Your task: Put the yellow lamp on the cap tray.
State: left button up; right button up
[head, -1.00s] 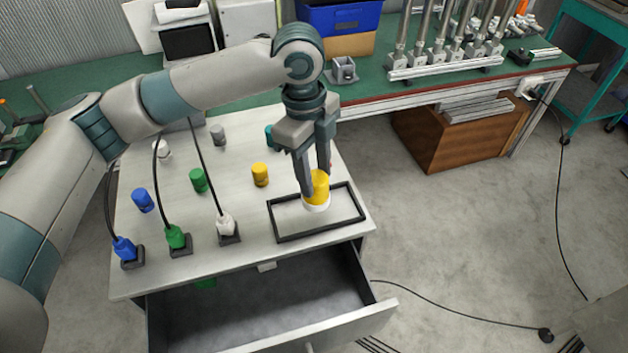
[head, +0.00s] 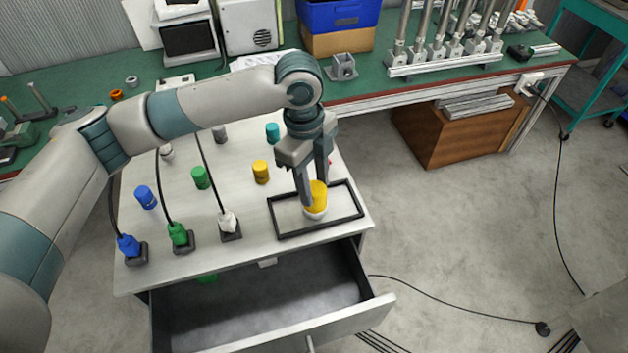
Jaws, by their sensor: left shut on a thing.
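The yellow lamp (head: 318,196), yellow above with a pale lower end, is upright between the fingers of my left gripper (head: 314,192). The gripper points down and is shut on it. The lamp is over the inside of the cap tray (head: 354,190), a shallow tray with a dark raised rim at the right of the white cabinet top. Its lower end is at or very near the tray floor; I cannot tell if it touches. My right gripper is not in view.
A yellow cylinder (head: 261,172) stands left of the tray, with green (head: 201,178), blue (head: 146,197) and teal (head: 272,133) ones around it. Blue, green and white plugs with cables stand on dark bases along the front left. The drawer (head: 265,305) below is open.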

pick_arm(q)
jog(key=shift+f, duration=0.1)
jog(key=o, duration=1.4)
jog(key=shift+w+a+r+b, duration=0.2)
jog(key=shift+r+b, duration=0.35)
jog(key=shift+r, duration=1.5)
jog(key=shift+w+a+r+b, duration=0.15)
jog(key=shift+r+b, duration=0.45)
jog(key=shift+r, duration=1.4)
jog(key=shift+w+a+r+b, duration=0.15)
jog(key=shift+r+b, duration=0.4)
jog(key=shift+r, duration=1.5)
